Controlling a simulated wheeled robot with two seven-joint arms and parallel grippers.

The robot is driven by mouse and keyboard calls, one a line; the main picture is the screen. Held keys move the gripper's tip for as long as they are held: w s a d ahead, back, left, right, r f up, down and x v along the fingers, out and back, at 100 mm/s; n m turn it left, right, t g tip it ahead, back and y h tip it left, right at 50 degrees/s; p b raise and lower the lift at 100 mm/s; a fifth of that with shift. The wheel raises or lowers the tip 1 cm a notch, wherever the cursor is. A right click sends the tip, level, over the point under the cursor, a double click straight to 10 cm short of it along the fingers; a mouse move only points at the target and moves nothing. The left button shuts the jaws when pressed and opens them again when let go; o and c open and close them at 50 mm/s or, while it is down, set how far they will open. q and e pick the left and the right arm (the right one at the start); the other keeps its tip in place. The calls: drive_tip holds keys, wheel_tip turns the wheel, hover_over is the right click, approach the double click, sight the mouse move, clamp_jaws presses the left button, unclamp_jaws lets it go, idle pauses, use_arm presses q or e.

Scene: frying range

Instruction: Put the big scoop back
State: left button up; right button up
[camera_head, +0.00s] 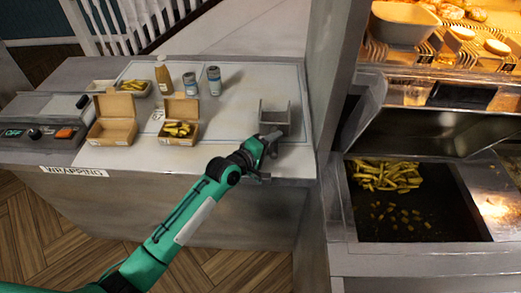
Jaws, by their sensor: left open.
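A grey metal scoop (275,118) with a squared, box-like body sits on the right part of the pale counter, near its front edge. I take it for the big scoop. My left gripper (267,153) is open just in front of the scoop, at the counter's front edge. One finger comes close to the scoop's near side; I cannot tell whether they touch. The gripper hides part of the scoop's near side, where a handle could be. My right gripper is not in view.
Open boxes, one with chips (178,129) and one empty (112,119), stand left on the counter (238,110). A bottle (163,76) and two cans stand behind. A wall panel (328,80) separates the counter from the chip bin (415,228) at right.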

use_arm(q)
drive_tip(key=b+v, duration=0.1)
drive_tip(key=v, duration=0.9)
drive_tip(key=shift+s+f+b, duration=0.1)
drive_tip(key=shift+s+b, duration=0.05)
drive_tip(key=shift+b, duration=0.15)
drive_tip(key=shift+s+a+r, duration=0.2)
drive_tip(key=shift+s+a, duration=0.3)
